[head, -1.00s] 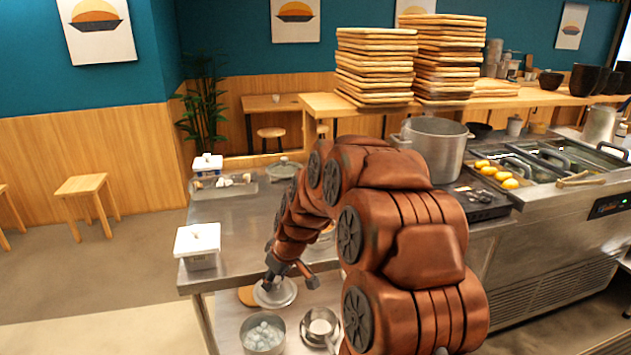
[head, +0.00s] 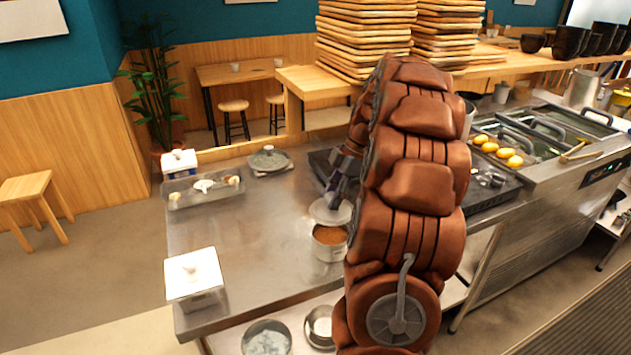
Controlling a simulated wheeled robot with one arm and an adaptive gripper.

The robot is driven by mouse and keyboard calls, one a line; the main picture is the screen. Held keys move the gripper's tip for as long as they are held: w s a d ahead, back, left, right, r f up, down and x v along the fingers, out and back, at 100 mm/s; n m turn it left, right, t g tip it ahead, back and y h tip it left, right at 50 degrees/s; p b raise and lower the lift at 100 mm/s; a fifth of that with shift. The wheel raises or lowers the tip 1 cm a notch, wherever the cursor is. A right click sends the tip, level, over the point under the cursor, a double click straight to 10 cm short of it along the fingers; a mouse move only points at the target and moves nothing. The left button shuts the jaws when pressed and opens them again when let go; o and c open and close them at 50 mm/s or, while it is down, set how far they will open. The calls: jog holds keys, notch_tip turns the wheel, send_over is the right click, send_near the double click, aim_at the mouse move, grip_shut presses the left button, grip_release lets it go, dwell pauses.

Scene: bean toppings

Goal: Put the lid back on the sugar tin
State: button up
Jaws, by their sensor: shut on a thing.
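The sugar tin (head: 328,254) stands on the steel counter just left of my arm. It is a pale round tin and its brown contents show at the open top. The lid (head: 322,214) is a pale round disc just above the tin's far side in the picture, slightly tilted. Whether it touches the rim cannot be told. My gripper (head: 334,199) is shut on the lid from above. My arm partly hides the fingers and the right side of the lid and tin.
A white-lidded container (head: 194,278) stands at the counter's front left. A tray (head: 180,198) with small items and a round lidded dish (head: 268,160) are at the back. Metal pots (head: 266,340) sit on the lower shelf. The counter's middle left is clear.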

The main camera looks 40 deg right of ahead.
jog(key=shift+w+d, duration=0.1)
jog(key=shift+f+p, duration=0.7)
jog(key=shift+f, duration=1.15)
notch_tip(320, 180, down, 2)
jog(key=shift+f+b, duration=0.25)
jog(key=shift+b, duration=1)
jog(key=shift+f+b, duration=0.1)
jog(key=shift+b, duration=1.2)
jog(key=shift+f+b, duration=0.35)
jog(key=shift+b, duration=0.95)
dwell(0.7)
dwell(0.4)
jog(key=o, duration=1.2)
jog(key=shift+o, duration=0.6)
jog(key=o, duration=0.6)
jog(key=shift+c, duration=0.2)
